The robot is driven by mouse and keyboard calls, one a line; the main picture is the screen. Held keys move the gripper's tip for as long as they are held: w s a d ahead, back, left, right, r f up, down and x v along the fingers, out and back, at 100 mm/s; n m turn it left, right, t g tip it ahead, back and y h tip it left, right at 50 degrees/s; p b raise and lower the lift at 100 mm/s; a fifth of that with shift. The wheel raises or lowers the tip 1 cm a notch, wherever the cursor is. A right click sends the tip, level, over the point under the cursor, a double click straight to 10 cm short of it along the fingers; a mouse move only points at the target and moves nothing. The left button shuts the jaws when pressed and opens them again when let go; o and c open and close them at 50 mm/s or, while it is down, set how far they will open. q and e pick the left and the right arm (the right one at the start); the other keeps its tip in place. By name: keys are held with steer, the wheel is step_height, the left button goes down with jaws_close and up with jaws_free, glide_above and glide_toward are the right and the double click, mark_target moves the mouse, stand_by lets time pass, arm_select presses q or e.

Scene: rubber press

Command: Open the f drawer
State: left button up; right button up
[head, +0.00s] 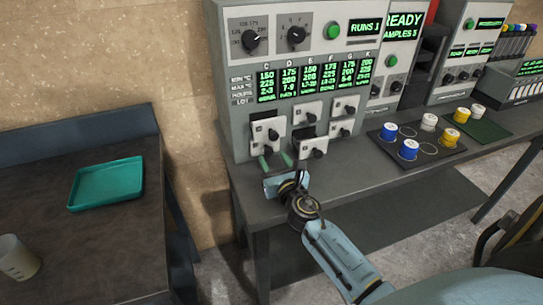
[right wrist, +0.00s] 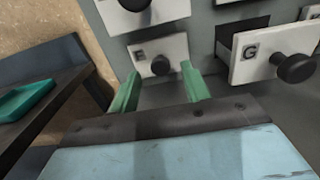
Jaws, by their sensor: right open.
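The F drawer (right wrist: 174,45) is the lower-left small drawer of the grey machine; its letter is blurred. It has a pale front with a dark round knob (right wrist: 160,65) and looks closed. My right gripper (right wrist: 160,72) is open, its two green fingers on either side of that knob, with no clear contact. Another drawer (right wrist: 172,10) is above the F drawer. My left gripper is not in view.
The machine's panel (head: 320,60) has dials and green displays above the drawers. A dark mat (head: 393,161) with blue, white and yellow containers lies to the right. A teal tray (head: 106,184) and a beaker (head: 17,258) are on the left table.

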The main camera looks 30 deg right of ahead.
mark_target(268, 148)
steer(key=shift+x, duration=1.2)
steer(key=shift+a, duration=0.1)
jaws_close()
